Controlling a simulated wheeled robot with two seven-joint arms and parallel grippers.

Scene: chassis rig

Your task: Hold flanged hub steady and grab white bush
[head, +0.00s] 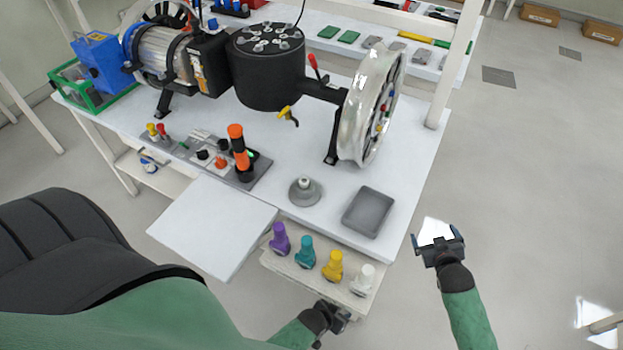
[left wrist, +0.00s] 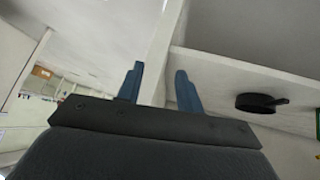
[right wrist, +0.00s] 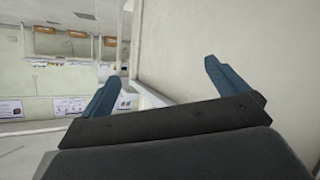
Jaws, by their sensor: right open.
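The flanged hub (head: 305,191), a grey disc with a raised centre, sits on the white table near its front edge. The white bush (head: 364,279) stands upright at the right end of a row on a low shelf in front of the table. My left gripper (head: 342,315) is below and in front of that shelf, apart from both things. In the left wrist view its fingers (left wrist: 160,85) are spread with nothing between them. My right gripper (head: 437,238) is open and empty over the floor, right of the table. Its fingers also show in the right wrist view (right wrist: 160,82).
Purple (head: 280,238), teal (head: 305,252) and yellow (head: 333,266) bushes stand left of the white one. A grey tray (head: 368,212) lies right of the hub. A large wheel (head: 368,105) and black cylinder (head: 266,70) stand behind.

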